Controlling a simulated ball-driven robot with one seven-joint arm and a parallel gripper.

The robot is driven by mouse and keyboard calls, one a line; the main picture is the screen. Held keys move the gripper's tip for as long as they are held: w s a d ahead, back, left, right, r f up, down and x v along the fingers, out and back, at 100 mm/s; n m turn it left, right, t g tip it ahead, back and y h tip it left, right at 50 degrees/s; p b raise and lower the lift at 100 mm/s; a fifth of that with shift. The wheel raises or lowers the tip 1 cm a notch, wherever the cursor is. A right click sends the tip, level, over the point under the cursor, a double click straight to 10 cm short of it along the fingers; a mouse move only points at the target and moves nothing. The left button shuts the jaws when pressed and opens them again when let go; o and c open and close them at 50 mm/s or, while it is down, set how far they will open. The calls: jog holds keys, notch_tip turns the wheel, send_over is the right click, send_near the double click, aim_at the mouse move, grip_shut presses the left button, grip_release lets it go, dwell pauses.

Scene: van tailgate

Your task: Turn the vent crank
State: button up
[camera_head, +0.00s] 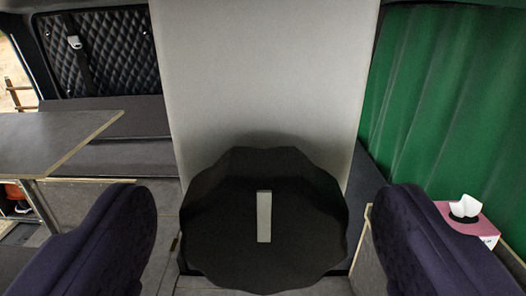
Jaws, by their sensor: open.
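The vent crank (225,225) is a large black knob with a scalloped edge, low in the middle of the head camera view. A light grey upright bar marks its face. It stands in front of a tall pale grey panel (265,80). My gripper (265,200) shows as two dark purple fingers, one at the lower left and one at the lower right. The fingers are wide open, with the crank appearing between them and a visible gap on each side. Nothing is held. How far the fingertips are from the crank in depth is hard to tell.
A grey table (55,140) juts in at the left, with dark bench cushions (125,155) behind it. A pink tissue box (472,228) stands at the right. A green curtain (445,110) hangs along the right side. A quilted black door panel (115,50) is at the back left.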

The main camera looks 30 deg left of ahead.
jog(key=shift+w+a, duration=0.4)
jog(key=shift+w, duration=0.05)
jog(key=shift+s, duration=0.1)
jog(key=shift+d, duration=0.1)
jog(key=c, duration=1)
jog(key=shift+f, duration=0.1)
